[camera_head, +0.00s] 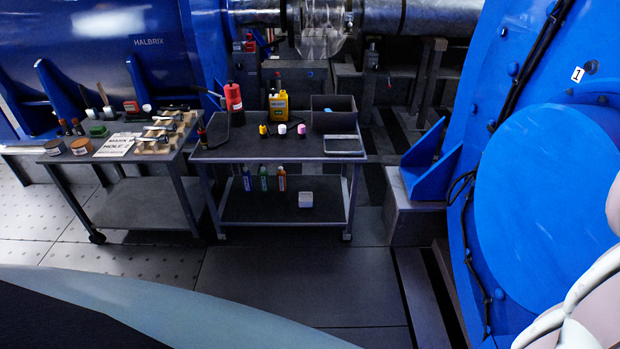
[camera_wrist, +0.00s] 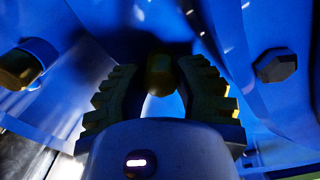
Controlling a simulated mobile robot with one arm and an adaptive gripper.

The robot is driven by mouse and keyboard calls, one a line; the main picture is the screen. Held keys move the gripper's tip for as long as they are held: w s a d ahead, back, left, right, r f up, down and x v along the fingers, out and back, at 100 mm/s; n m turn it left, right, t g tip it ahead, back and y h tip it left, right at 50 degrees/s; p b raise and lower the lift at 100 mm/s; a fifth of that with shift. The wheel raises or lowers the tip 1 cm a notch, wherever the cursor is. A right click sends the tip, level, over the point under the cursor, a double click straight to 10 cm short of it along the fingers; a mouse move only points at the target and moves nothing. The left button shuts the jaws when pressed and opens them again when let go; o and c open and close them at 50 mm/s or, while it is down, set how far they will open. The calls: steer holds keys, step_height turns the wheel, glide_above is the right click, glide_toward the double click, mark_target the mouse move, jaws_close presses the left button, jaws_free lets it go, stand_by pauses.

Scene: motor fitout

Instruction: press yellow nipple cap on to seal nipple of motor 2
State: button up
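In the wrist view, my gripper (camera_wrist: 160,78) has its two dark ridged fingers curved in on a small dull-yellow cap (camera_wrist: 160,70), one on each side of it. The cap is in shadow, in front of a blue motor surface. I cannot tell whether it touches anything beyond the fingertips. The seal nipple is not clearly seen; the cap and the shadow may hide it. In the head view, my gripper is out of sight. A big blue motor housing (camera_head: 545,200) with a "1" label fills the right side.
A yellow-ended blue stub (camera_wrist: 20,66) and a dark hex bolt (camera_wrist: 275,65) flank my gripper. In the head view, a cart (camera_head: 220,156) holds yellow (camera_head: 263,130), white (camera_head: 282,129) and pink (camera_head: 301,129) small items. Another cart (camera_head: 150,205) stands left. Floor in front is clear.

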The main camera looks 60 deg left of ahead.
steer(key=o, duration=0.5)
